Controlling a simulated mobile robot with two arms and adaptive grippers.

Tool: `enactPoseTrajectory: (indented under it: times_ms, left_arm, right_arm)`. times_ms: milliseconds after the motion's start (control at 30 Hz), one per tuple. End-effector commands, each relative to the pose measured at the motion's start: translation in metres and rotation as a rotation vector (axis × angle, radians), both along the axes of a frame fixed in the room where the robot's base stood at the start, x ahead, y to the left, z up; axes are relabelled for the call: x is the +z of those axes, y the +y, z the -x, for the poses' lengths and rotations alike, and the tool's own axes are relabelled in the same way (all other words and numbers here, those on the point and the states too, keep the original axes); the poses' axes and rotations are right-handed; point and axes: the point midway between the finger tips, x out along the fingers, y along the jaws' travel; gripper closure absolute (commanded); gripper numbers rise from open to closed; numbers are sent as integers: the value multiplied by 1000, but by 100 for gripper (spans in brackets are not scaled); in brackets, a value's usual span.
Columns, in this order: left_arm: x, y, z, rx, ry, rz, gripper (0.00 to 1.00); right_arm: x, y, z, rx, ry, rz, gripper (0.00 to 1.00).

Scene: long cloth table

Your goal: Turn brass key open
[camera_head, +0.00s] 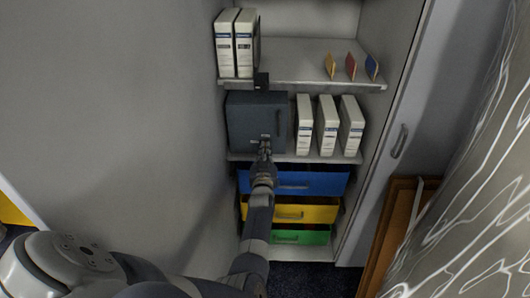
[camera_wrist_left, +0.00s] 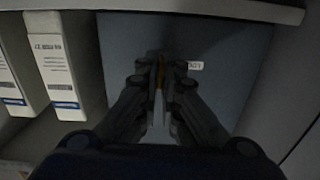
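A dark grey safe box (camera_head: 245,118) stands on the middle shelf at the left; its front face (camera_wrist_left: 225,50) fills the middle of the left wrist view. My left gripper (camera_head: 264,148) is at the lower right part of that face. In the left wrist view a narrow brass-coloured key (camera_wrist_left: 158,76) shows between the fingertips of my left gripper (camera_wrist_left: 159,80). The fingers are close together on both sides of it. The keyhole is hidden behind the fingers. A small white label (camera_wrist_left: 195,65) is beside them. My right gripper is not in view.
White binders (camera_head: 326,125) stand right of the box. More binders (camera_head: 234,43) are on the upper shelf (camera_head: 300,75), with small coloured cards to their right. Blue (camera_head: 315,183), yellow (camera_head: 310,213) and green (camera_head: 300,238) drawers are below. A grey wall is close at left.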

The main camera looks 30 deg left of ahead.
Motion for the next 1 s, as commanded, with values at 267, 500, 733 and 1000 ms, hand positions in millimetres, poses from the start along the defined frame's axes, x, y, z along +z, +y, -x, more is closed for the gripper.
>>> enactPoseTrajectory:
  times_ms: [267,500,733,1000]
  left_arm:
    - [3,1,-1,0,-3,-4,75]
    - [1,0,0,0,-1,-2,75]
    - [1,0,0,0,-37,60,75]
    - [2,0,0,-1,-181,296,75]
  right_arm:
    - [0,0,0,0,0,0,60]
    - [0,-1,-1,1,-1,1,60]
    - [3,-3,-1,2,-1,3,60]
    - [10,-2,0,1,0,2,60]
